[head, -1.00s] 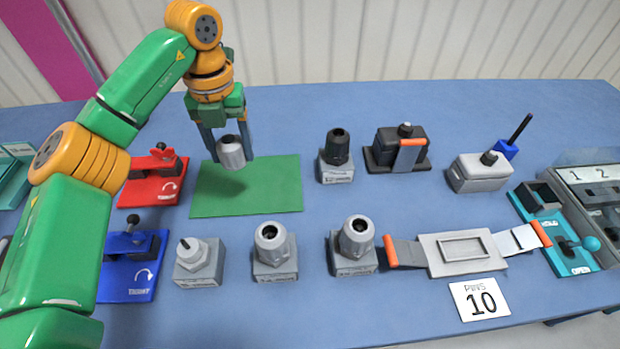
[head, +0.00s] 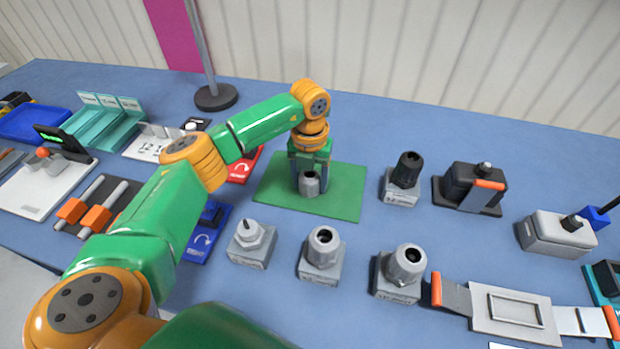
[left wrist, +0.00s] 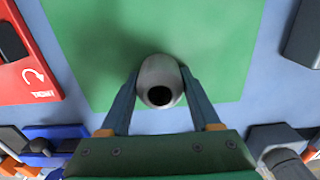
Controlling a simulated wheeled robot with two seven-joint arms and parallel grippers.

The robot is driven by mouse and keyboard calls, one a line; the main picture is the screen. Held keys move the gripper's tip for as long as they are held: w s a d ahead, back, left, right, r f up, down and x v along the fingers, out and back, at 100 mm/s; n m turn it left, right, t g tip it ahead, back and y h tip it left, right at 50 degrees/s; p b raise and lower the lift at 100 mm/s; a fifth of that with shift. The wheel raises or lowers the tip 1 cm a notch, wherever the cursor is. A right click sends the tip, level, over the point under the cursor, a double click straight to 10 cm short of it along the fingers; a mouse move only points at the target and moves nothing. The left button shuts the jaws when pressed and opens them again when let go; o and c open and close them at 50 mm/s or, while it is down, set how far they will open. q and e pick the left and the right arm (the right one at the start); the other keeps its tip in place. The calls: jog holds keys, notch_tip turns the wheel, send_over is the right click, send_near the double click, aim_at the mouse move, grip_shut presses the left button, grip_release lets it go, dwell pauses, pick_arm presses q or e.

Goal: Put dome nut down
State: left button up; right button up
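The dome nut (head: 309,184) is a small grey, rounded piece with a dark hole in its top. My left gripper (head: 310,178) is over the green mat (head: 345,190) with its fingers on either side of the nut. In the left wrist view the nut (left wrist: 160,82) sits between the two fingertips (left wrist: 158,84), which touch its sides. The nut is low at the mat; I cannot tell for sure whether its underside rests on it. My right gripper is not in view.
Grey blocks with fittings (head: 322,255) stand in front of the mat. A black fitting on a block (head: 405,178) is to its right. Red (head: 245,165) and blue (head: 205,235) fixtures are at its left. The mat around the nut is clear.

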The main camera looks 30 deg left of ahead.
aim_at(311, 173)
pick_arm(q)
jog(key=o, duration=0.4)
jog(key=shift+c, duration=0.2)
jog(key=shift+r, duration=0.35)
notch_tip(311, 173, up, 6)
jog(key=shift+w+f+b, duration=0.15)
jog(key=shift+f+b, duration=0.05)
jog(key=shift+b, duration=0.65)
notch_tip(311, 173, up, 6)
